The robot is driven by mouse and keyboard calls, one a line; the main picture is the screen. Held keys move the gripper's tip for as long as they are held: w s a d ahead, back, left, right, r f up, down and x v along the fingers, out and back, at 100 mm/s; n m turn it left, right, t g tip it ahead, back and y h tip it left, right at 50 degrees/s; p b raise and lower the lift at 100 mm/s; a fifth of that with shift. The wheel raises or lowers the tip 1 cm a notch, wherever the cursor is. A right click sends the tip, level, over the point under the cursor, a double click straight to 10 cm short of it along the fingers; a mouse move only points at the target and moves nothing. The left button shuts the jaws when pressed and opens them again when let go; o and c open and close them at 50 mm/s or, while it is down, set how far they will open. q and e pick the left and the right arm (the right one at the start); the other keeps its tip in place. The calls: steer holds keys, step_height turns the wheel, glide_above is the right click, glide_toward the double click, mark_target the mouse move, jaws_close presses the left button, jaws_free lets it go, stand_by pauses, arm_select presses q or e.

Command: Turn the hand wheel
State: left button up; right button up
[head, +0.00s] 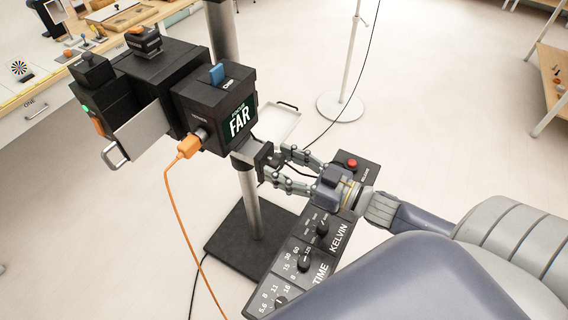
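A black camera-like device on a stand has a panel reading FAR (240,121). I cannot make out a clear hand wheel; a dark fitting (262,158) sits below the panel, partly covered by fingers. My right gripper (275,163) reaches in from the right, its two grey fingers spread apart on either side of a gap, tips close to this fitting. I cannot tell whether they touch it. My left gripper is not in view.
A black control panel (290,262) with dials and a red button (352,163) lies under my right arm. An orange cable (172,200) hangs from the device. A workbench (40,120) is at upper left. A white stand base (340,107) is behind.

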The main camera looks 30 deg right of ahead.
steer(key=c, duration=0.4)
steer(key=shift+c, duration=0.2)
steer(key=shift+n, duration=0.3)
steer(key=shift+n+p, duration=0.3)
steer(key=shift+n, duration=0.2)
steer(key=shift+n+p, duration=0.35)
steer(key=shift+n, duration=0.85)
steer(key=n, duration=0.3)
steer(key=shift+n, duration=2.5)
